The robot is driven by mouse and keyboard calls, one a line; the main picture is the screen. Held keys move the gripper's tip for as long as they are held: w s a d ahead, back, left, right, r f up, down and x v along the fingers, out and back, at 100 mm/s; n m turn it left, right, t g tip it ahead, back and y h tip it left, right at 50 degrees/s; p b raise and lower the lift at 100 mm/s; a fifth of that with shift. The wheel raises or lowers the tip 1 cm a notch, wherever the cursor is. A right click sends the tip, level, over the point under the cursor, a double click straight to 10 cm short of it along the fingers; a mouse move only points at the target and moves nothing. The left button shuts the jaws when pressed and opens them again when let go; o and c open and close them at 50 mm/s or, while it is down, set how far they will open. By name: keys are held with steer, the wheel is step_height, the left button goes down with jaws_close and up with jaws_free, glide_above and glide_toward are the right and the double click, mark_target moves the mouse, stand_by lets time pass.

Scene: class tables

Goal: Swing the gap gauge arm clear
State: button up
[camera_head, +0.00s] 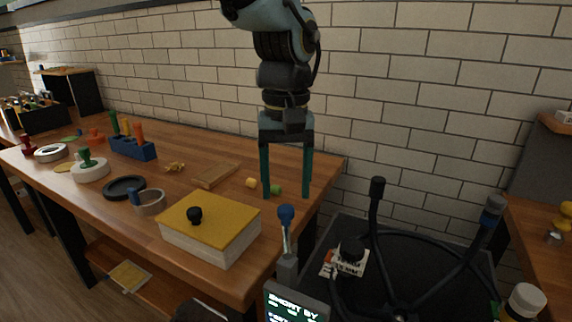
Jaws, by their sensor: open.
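A small dark display (296,303) with green and white lettering, beginning "SHORT BY", stands at the bottom centre. A grey post with a blue knob (286,214) rises beside it; this looks like the gap gauge arm, but its lower part is cut off or hidden. My gripper (287,194) points straight down above the blue knob, its two teal fingers wide apart and empty. In the picture the knob sits just below and between the fingertips. I cannot tell the depth between them.
A box with a yellow lid and black knob (210,217) sits at the table's (180,141) near corner. A blue block with coloured pegs (133,147) and several rings stand further left. A black multi-armed wheel (402,304) with upright knobs fills the right. A brick wall is behind.

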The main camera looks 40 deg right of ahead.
mark_target(285, 208)
steer(key=shift+r+b, duration=0.35)
steer(key=shift+r, duration=2.45)
steer(key=w+a+f+n, duration=0.2)
steer(key=w+a+f, duration=0.2)
steer(key=w+a, duration=0.4)
steer(key=w+a+f+n, duration=0.1)
steer(key=w+a+f, duration=0.3)
steer(key=w+a, duration=0.4)
steer(key=w+a+f+n, duration=0.1)
steer(key=a+f+n, duration=0.1)
steer(key=a, duration=0.9)
steer(key=w+a+f+n+t, duration=0.1)
steer(key=a+f, duration=0.4)
steer(key=a, duration=0.5)
steer(key=shift+w+a+n+t, duration=0.3)
steer(key=shift+w+a+n, duration=0.1)
steer(key=shift+f, duration=0.1)
steer(key=shift+c, duration=0.4)
